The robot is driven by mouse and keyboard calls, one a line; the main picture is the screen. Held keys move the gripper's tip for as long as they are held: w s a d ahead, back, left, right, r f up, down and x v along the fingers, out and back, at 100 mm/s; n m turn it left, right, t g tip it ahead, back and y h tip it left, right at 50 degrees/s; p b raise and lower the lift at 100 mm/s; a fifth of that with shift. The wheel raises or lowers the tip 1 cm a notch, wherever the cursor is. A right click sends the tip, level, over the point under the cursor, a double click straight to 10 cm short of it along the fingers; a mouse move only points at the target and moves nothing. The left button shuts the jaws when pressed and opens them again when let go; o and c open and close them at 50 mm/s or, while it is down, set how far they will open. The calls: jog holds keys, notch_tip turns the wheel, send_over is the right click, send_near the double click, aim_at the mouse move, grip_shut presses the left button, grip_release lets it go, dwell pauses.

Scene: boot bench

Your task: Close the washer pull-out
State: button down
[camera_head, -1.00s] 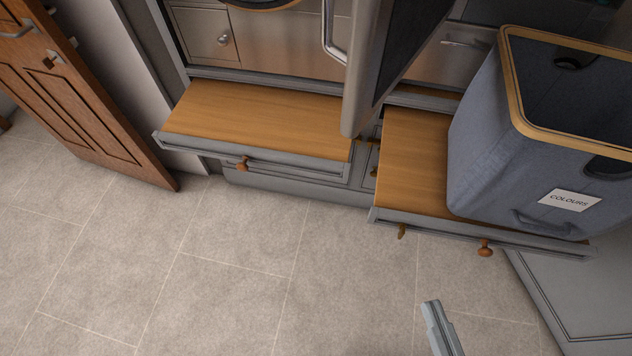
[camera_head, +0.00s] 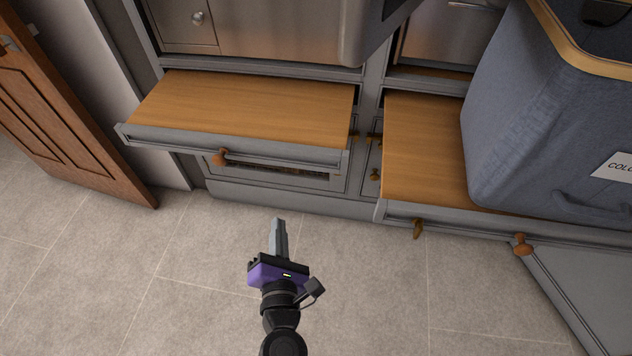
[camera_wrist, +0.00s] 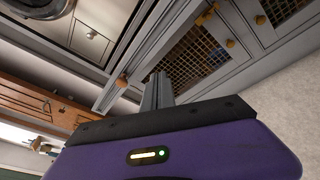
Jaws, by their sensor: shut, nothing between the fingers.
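The washer pull-out (camera_head: 250,100) is a wooden-topped shelf with a grey front, below the steel appliance at the left. It stands out from the cabinet, and its top is bare. Its round wooden knob (camera_head: 220,157) is on the front; the knob also shows in the wrist view (camera_wrist: 121,82). My gripper (camera_head: 278,224) is shut and empty. It appears in front of the pull-out, apart from it, over the floor in the head view. In the wrist view the closed fingers (camera_wrist: 157,82) appear just right of the knob, with no clear contact.
A second pull-out (camera_head: 415,150) at the right is also out and carries a blue-grey laundry basket (camera_head: 530,120). An appliance door (camera_head: 370,35) hangs open above, between the pull-outs. A brown wooden door (camera_head: 70,125) stands at the left. The floor (camera_head: 180,290) in front is clear.

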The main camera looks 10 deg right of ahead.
aim_at(318, 162)
jog(key=d+r+n+t+h, duration=0.1)
jog(key=d+r+n+h, duration=0.1)
jog(key=d+n+h, duration=0.35)
jog(key=shift+m+y, duration=0.25)
jog(key=shift+m, duration=0.1)
jog(key=b+x, duration=0.1)
jog(key=x, duration=1.3)
jog(key=shift+f, duration=0.2)
jog(key=shift+b, duration=0.3)
